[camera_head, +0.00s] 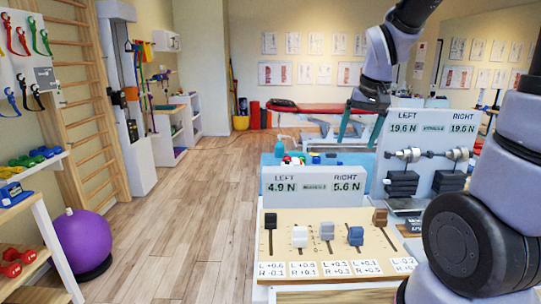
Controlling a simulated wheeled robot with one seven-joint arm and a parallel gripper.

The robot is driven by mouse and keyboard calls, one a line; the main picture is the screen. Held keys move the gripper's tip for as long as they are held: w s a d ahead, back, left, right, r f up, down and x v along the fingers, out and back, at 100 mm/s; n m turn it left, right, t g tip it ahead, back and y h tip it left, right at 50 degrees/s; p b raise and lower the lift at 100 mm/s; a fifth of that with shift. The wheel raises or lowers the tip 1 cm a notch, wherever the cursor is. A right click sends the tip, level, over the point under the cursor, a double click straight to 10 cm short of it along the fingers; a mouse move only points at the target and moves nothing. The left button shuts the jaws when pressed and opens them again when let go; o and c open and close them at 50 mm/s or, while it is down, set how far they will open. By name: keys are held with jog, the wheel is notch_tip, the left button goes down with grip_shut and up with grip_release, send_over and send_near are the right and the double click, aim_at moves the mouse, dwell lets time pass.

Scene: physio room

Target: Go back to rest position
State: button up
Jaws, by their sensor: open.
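My gripper (361,126) hangs from my raised arm in the upper right of the head view, pointing down. Its two fingers are apart, with nothing visible between them. It shows in front of the red-topped treatment table and above the slider board. The slider board (285,250) has several sliders with dark, white, grey, blue and brown knobs. A sign behind it (312,187) reads LEFT 4.9 N and RIGHT 5.6 N. My arm hides part of the right side.
A grey panel (426,146) with metal shafts and dark weights stands right, reading 19.6 N and 19.5 N. A purple ball (84,241) and shelf with dumbbells (17,258) are at left. Wall bars (88,120) stand behind. The wooden floor (190,220) is clear.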

jog(key=s+d+r+m+t+y, duration=0.1)
jog(key=s+r+t, duration=0.3)
jog(key=s+r, duration=0.7)
jog(key=shift+s+d+r+m, duration=0.2)
jog(key=shift+s+d+m, duration=0.3)
jog(key=shift+s, duration=0.25)
